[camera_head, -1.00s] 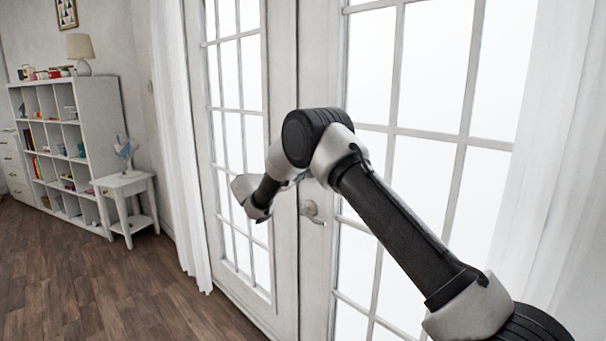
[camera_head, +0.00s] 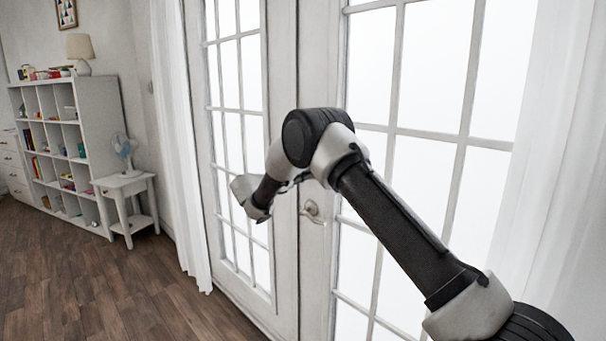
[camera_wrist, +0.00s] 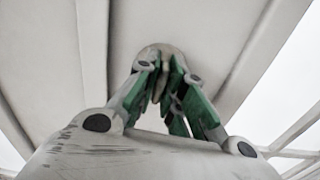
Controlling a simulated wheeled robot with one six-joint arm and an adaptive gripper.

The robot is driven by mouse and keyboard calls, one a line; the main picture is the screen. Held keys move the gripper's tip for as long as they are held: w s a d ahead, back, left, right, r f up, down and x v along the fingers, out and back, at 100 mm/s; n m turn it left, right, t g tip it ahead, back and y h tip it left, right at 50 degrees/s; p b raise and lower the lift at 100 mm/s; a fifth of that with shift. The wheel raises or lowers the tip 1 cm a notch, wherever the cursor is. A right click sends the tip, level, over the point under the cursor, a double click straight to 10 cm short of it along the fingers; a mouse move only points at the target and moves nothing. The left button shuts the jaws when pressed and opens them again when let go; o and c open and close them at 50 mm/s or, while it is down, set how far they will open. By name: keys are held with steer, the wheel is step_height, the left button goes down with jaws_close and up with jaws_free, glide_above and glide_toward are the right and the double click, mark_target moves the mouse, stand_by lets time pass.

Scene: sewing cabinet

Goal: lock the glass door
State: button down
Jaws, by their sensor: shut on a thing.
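The white glass door (camera_head: 318,265) stands shut in the head view, with a metal handle (camera_head: 312,211) below my wrist. In the wrist view, a round metal lock plate (camera_wrist: 158,49) sits on the white door frame, with a small turn piece (camera_wrist: 164,84) standing out from it. My gripper (camera_wrist: 170,84), with green finger pads, is shut on this turn piece right at the door. The fingers hide part of it. In the head view, my arm hides the gripper's fingers and the lock.
White curtains (camera_head: 182,150) hang left of the door, and another curtain (camera_head: 555,150) hangs at the right. A white shelf (camera_head: 105,120) and a small side table (camera_head: 135,183) with a fan (camera_head: 124,148) stand at the left wall. The wooden floor (camera_head: 110,285) there is clear.

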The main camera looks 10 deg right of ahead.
steer(key=shift+f+n, duration=0.1)
steer(key=shift+n, duration=0.4)
steer(key=c, duration=1.6)
jaws_free()
steer(key=shift+a, duration=0.1)
steer(key=v, duration=1.2)
